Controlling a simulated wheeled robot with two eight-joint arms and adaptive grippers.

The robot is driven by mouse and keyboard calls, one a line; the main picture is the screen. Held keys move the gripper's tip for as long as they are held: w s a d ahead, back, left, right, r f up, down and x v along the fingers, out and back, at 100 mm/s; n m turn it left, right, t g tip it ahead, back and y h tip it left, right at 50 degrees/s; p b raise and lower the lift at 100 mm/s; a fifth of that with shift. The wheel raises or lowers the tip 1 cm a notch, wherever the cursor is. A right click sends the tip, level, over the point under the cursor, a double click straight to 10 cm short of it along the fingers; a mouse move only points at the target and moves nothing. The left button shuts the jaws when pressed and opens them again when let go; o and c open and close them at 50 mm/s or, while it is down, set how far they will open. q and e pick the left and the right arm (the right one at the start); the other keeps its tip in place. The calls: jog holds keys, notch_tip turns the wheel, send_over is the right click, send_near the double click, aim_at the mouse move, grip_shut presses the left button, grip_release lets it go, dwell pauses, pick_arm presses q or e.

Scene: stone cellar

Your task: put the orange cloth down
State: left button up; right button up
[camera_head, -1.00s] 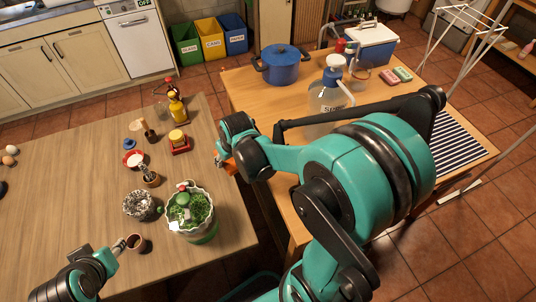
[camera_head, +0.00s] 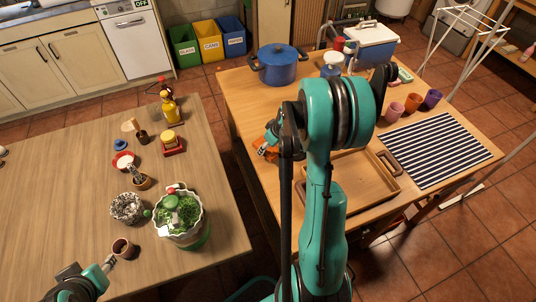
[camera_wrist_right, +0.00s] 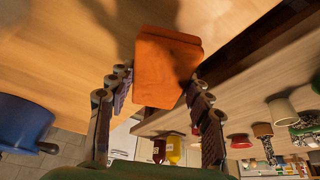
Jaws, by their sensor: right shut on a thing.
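The orange cloth (camera_head: 262,152) is a small folded piece at the left edge of the right-hand wooden table (camera_head: 252,105), in the head view. My right gripper (camera_head: 270,140) is shut on it; my arm hides part of the gripper. In the right wrist view the cloth (camera_wrist_right: 167,68) sits between the two fingers (camera_wrist_right: 165,95), with table wood beyond it. I cannot tell whether the cloth touches the table. My left gripper (camera_head: 108,263) is low at the left by a small brown cup (camera_head: 122,248); its fingers are too small to read.
A wooden tray (camera_head: 345,207) lies behind my right arm, beside a striped mat (camera_head: 435,150). Several cups, a blue pot (camera_head: 277,65) and a cooler (camera_head: 370,45) stand farther back. The left table (camera_head: 60,215) holds a herb planter (camera_head: 180,238) and bottles. A gap separates the tables.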

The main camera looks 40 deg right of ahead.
aim_at(268, 152)
notch_tip(268, 152, down, 4)
jog(key=shift+r+b, duration=0.25)
jog(key=shift+b, duration=0.3)
jog(key=shift+f+b, duration=0.2)
jog(key=shift+b, duration=0.1)
jog(key=o, duration=1.2)
jog(key=shift+r, duration=0.1)
jog(key=shift+c, duration=0.2)
jog(key=shift+o, duration=0.2)
